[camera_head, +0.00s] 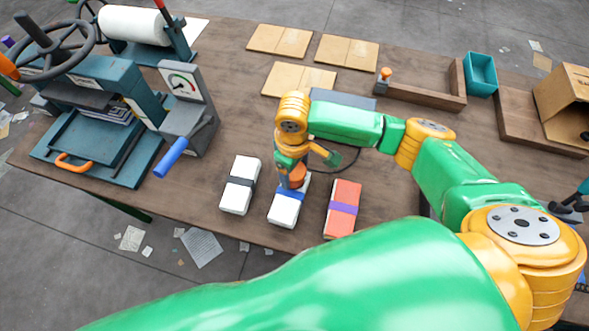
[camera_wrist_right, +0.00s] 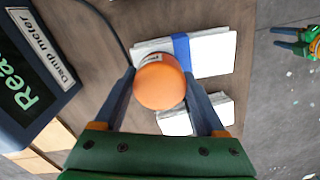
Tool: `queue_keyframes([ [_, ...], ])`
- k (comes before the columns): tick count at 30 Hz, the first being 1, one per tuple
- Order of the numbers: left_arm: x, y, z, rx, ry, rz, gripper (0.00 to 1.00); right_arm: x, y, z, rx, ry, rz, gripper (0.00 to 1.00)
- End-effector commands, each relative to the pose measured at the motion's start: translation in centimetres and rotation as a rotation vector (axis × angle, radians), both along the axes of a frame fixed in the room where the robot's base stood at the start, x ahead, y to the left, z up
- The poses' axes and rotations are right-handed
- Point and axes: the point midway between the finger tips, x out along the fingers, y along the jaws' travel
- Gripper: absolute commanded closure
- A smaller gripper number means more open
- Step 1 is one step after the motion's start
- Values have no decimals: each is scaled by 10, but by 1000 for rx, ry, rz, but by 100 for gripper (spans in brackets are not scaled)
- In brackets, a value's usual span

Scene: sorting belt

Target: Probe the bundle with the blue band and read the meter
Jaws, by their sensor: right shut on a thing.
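The blue-banded white bundle (camera_head: 283,211) lies in the middle of three bundles near the table's front edge. It also shows in the right wrist view (camera_wrist_right: 214,50), its blue band (camera_wrist_right: 181,50) partly behind the probe. My right gripper (camera_head: 291,172) is shut on the orange-handled probe (camera_wrist_right: 162,82) and holds it over this bundle. The probe's tip is hidden, so contact cannot be told. The damp meter (camera_wrist_right: 35,75) lies beyond, its green screen text cut off after "Rea". A green and orange part (camera_wrist_right: 300,40), apparently my left gripper, shows at the right edge, too small to read.
A black-banded white bundle (camera_head: 240,185) lies left, a purple-banded red one (camera_head: 344,192) right. A dial gauge (camera_head: 184,85) and a press (camera_head: 85,150) stand left. Behind are flat tan folders (camera_head: 280,40), a wooden tray (camera_head: 425,92) and a teal bin (camera_head: 481,72).

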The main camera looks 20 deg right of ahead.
Motion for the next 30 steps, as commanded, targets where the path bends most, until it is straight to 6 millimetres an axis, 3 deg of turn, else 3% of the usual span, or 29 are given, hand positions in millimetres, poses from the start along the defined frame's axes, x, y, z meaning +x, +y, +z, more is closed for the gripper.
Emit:
queue_keyframes([
  [30, 0, 0, -3, 0, 0, 0, 50, 0, 0, -6, 0, 1, -1, 92],
])
